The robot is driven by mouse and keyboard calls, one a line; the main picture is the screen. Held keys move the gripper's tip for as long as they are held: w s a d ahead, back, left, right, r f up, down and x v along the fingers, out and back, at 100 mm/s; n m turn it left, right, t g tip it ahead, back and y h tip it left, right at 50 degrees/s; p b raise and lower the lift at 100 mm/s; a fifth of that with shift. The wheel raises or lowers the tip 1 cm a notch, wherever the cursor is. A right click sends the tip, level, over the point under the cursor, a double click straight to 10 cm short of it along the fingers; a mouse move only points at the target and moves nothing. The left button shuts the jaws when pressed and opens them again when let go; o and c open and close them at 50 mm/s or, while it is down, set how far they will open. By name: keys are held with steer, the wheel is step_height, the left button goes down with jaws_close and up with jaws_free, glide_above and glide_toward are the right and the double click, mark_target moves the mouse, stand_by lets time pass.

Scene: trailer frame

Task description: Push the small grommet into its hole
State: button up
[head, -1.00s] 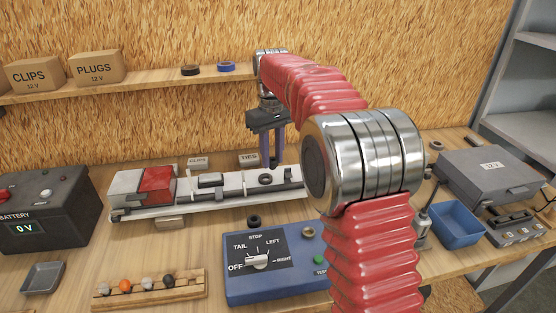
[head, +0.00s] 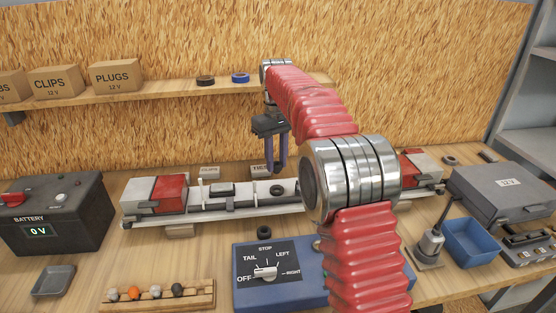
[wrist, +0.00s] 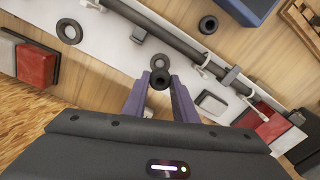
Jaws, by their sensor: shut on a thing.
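The white trailer frame (head: 240,208) lies across the bench with red and white lamps at its ends. My gripper (wrist: 159,88) is shut on the small grommet (wrist: 160,78), a dark ring-like piece between its purple fingertips. In the head view my gripper (head: 277,168) points down above the frame's back edge; the grommet there is too small to make out. Just past the held grommet in the wrist view is a grey ring (wrist: 159,62) on the frame. A larger dark ring (wrist: 69,32) sits on the frame further left. The gap below the grommet cannot be judged.
A loose black ring (head: 264,227) lies on the bench between frame and blue switch panel (head: 245,291). A battery (head: 52,212) stands left. A blue bin (head: 472,240) and grey case (head: 500,188) stand right. My arm hides part of the frame.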

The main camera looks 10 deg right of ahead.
mark_target(276, 172)
steer(key=shift+f, duration=1.7)
steer(key=shift+f, duration=1.3)
steer(key=shift+f, duration=0.25)
steer(key=shift+f, duration=0.5)
stand_by(0.7)
steer(key=o, duration=0.9)
steer(key=shift+c, duration=0.2)
steer(key=shift+o, duration=0.3)
steer(key=o, duration=0.4)
steer(key=shift+c, duration=0.2)
steer(key=shift+r, duration=0.1)
steer(key=shift+r, duration=3.45)
